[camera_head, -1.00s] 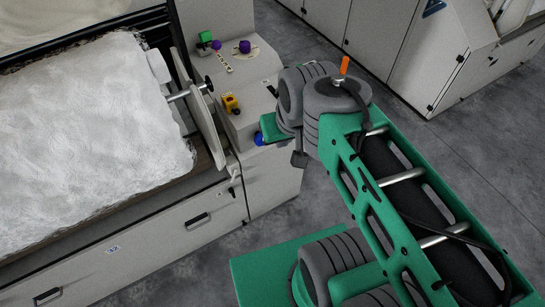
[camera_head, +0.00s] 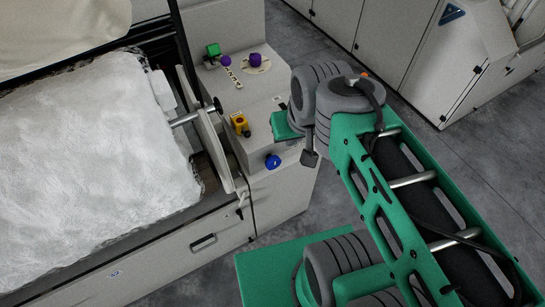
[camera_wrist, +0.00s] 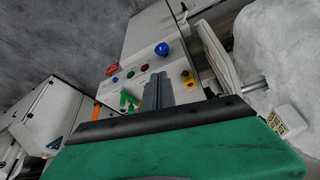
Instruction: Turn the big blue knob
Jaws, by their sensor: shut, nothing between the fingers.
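The big blue knob (camera_head: 273,161) sits at the near edge of the grey control panel in the head view, just left of and below my green wrist part. It also shows in the wrist view (camera_wrist: 162,49) as a round blue knob, beyond my fingertips. My gripper (camera_wrist: 156,78) shows in the wrist view as two grey fingers pressed together, empty. It appears apart from the knob. In the head view my fingers are hidden by the arm.
A red control (camera_wrist: 112,70) shows in the wrist view. White fibre (camera_head: 90,165) fills the machine at left.

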